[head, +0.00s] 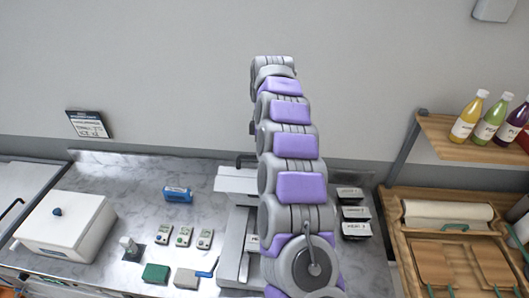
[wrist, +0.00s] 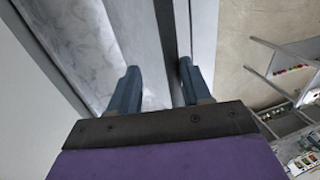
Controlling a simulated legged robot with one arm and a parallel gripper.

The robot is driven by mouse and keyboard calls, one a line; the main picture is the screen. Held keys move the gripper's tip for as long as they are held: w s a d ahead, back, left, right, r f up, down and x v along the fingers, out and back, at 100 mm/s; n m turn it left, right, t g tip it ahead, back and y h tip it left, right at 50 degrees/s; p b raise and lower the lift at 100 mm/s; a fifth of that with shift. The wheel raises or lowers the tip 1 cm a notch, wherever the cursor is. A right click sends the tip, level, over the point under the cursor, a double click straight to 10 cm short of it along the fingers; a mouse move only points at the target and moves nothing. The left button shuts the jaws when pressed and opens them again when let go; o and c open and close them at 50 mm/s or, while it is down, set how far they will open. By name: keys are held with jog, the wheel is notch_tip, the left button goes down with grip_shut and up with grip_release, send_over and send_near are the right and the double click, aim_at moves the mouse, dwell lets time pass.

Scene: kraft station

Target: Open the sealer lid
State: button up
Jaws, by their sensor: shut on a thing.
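The sealer (head: 236,238) is a pale grey machine on the marble counter, just left of my arm and partly hidden by it. Its pale lid (head: 234,180) shows as a flat panel at the back of the machine, with a dark bar at its upper edge. How far the lid is raised is hard to tell. My gripper (wrist: 160,82) shows in the wrist view, its two blue-grey fingers apart with a grey strip of the lid (wrist: 166,40) between them. It is shut on the lid. My arm hides the gripper in the head view.
Left on the counter are a white box (head: 62,226), a blue item (head: 177,194), several small devices (head: 184,237) and a green block (head: 156,273). Dark-labelled containers (head: 354,213) stand right of my arm. A wooden shelf (head: 470,145) with bottles is further right.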

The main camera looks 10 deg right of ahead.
jog(key=shift+s+d+r, duration=0.15)
jog(key=shift+s+r, duration=1.45)
jog(key=shift+r, duration=0.05)
jog(key=s+r+b, duration=0.1)
jog(key=s+b, duration=0.2)
jog(key=s, duration=0.9)
jog(key=shift+s+d, duration=0.15)
jog(key=shift+s, duration=0.2)
jog(key=shift+r, duration=0.15)
jog(key=shift+s, duration=0.1)
jog(key=s+f+m+b, duration=0.7)
jog(key=s+f+b, duration=0.3)
jog(key=s, duration=0.5)
jog(key=s+d+f+m+b, duration=0.1)
jog(key=s+f+m+b, duration=0.6)
jog(key=s+f+b, duration=0.3)
jog(key=s+f, duration=0.4)
jog(key=s, duration=0.1)
jog(key=shift+d+m+t+h, duration=0.25)
jog(key=shift+m+t+h, duration=0.05)
jog(key=shift+m, duration=0.1)
